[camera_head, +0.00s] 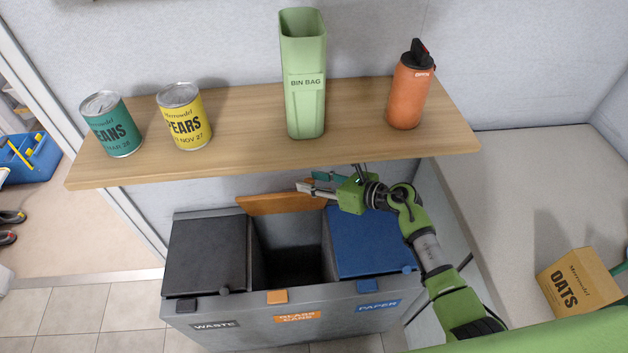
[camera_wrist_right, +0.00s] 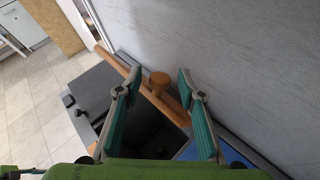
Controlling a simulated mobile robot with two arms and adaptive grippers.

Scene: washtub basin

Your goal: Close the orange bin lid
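The orange bin lid (camera_head: 278,203) stands open behind the middle compartment of the grey bin, under the shelf. In the right wrist view the lid shows as an orange strip (camera_wrist_right: 121,65) with a round knob (camera_wrist_right: 158,83). My right gripper (camera_head: 310,184) is at the lid's right end, just below the shelf. In the right wrist view its fingers (camera_wrist_right: 158,76) are apart, with the knob showing between them; I cannot tell whether they touch it. The middle compartment (camera_head: 290,262) is open and dark inside. My left gripper is not in view.
The black lid (camera_head: 207,254) and blue lid (camera_head: 368,242) are shut on either side. A wooden shelf (camera_head: 240,150) overhangs the bin, carrying two cans, a green bin bag holder (camera_head: 304,90) and an orange bottle (camera_head: 409,95). A wall stands close behind.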

